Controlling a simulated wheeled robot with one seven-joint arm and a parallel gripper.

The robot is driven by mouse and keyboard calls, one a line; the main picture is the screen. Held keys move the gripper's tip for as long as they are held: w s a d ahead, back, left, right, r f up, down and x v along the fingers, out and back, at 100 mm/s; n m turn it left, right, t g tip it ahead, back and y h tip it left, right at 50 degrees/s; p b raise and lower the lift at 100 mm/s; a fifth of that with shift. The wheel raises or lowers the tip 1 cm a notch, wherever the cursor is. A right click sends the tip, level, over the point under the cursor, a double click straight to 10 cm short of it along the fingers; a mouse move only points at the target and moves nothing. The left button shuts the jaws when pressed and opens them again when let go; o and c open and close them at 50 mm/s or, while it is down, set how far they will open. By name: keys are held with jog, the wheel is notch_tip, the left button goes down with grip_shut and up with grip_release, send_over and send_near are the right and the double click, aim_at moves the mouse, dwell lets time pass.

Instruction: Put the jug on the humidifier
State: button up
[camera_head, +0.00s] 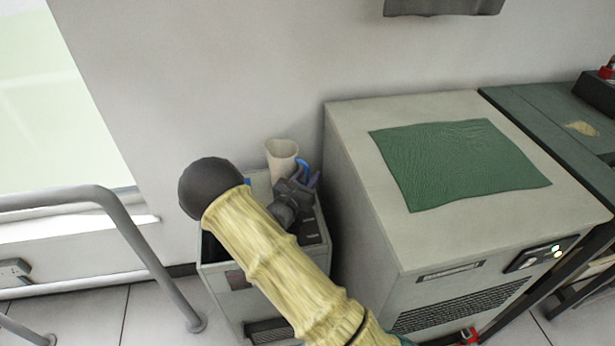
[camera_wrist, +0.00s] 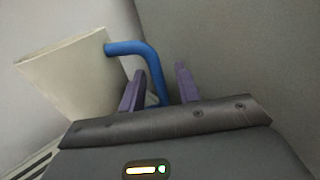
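The jug is cream with a blue handle. In the head view the jug (camera_head: 282,158) stands at the back of the small grey cabinet, its base hidden. In the wrist view the jug (camera_wrist: 75,75) is at the left, its handle reaching right towards my purple fingers. My gripper (camera_head: 308,180) is beside the jug at its handle. In the wrist view my gripper (camera_wrist: 159,88) is open, with the handle between the fingers and a gap beside it. A large grey cabinet (camera_head: 365,190) with a lit panel and front vents stands at the right; which cabinet is the humidifier is not clear.
A green cloth (camera_head: 455,160) lies flat on the large cabinet's top, which is otherwise clear. The small cabinet (camera_head: 215,268) is partly hidden by my arm. A grey rail (camera_head: 130,235) stands at the left. A dark green table (camera_head: 550,115) adjoins at the right.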

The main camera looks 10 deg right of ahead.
jog(key=v, duration=1.2)
jog(key=shift+r+p, duration=0.1)
jog(key=shift+p, duration=0.3)
jog(key=shift+s+d+r+m+g, duration=0.1)
jog(key=shift+s+d+m+g, duration=0.05)
jog(key=shift+d+m+g, duration=0.2)
jog(key=s+d+m+g, duration=0.4)
jog(key=s+d+r+m+g, duration=0.1)
jog(key=s+d+m+g, duration=0.3)
jog(key=m, duration=0.1)
jog(key=s+d+m+g, duration=0.4)
jog(key=s, duration=0.1)
jog(key=shift+r+g+y, duration=0.25)
jog(key=shift+g+y, duration=0.1)
jog(key=shift+y, duration=0.05)
jog(key=s+a+r+m+t+y, duration=0.2)
jog(key=s+a+r+m+y, duration=0.2)
jog(key=r+m+y, duration=0.3)
jog(key=s+m+y, duration=0.1)
jog(key=m+y, duration=0.2)
jog(key=m, duration=0.4)
jog(key=shift+s+a+r+y, duration=0.2)
jog(key=shift+s+r+y, duration=0.05)
jog(key=shift+s+y, duration=0.1)
